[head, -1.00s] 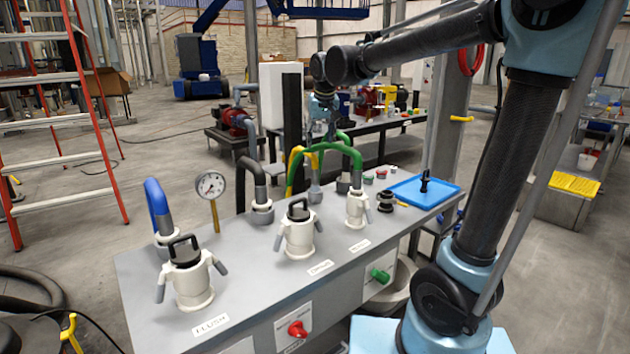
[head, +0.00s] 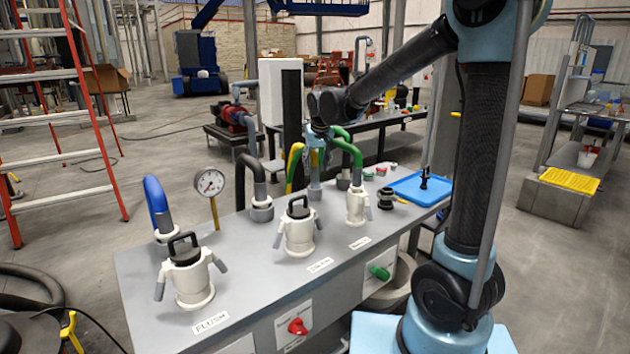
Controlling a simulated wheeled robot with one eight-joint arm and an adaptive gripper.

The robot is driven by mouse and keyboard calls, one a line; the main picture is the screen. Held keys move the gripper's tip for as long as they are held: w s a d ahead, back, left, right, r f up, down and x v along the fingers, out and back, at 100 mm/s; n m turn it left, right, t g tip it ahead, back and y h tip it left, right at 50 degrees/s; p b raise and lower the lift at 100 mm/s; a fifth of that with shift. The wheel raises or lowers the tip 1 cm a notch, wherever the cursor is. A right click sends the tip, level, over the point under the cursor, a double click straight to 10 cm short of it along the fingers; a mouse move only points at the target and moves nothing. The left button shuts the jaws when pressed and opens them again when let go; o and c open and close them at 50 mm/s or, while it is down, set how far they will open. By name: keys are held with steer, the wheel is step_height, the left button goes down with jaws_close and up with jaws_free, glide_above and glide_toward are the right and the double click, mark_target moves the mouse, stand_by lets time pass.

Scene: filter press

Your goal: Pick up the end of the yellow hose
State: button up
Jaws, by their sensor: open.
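The yellow hose (head: 293,167) stands at the back edge of the grey bench, bent over at its top. Its upper part lies right beside my gripper, and its end is hard to make out there. My gripper (head: 316,150) points down among the hose tops, close to the yellow hose and between it and the green hose (head: 351,150). It is small and partly merged with the hoses. It looks open, and I cannot tell whether it touches the yellow hose.
A black hose (head: 252,168) and a blue hose (head: 156,200) rise to the left, with a pressure gauge (head: 209,182) between them. White cam-lever couplings (head: 299,232) stand along the bench front (head: 250,265). A blue tray (head: 425,188) lies at the right end. A white box stands behind.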

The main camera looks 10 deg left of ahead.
steer(key=shift+x, duration=2.3)
steer(key=shift+s+f, duration=0.1)
steer(key=shift+s, duration=0.05)
jaws_close()
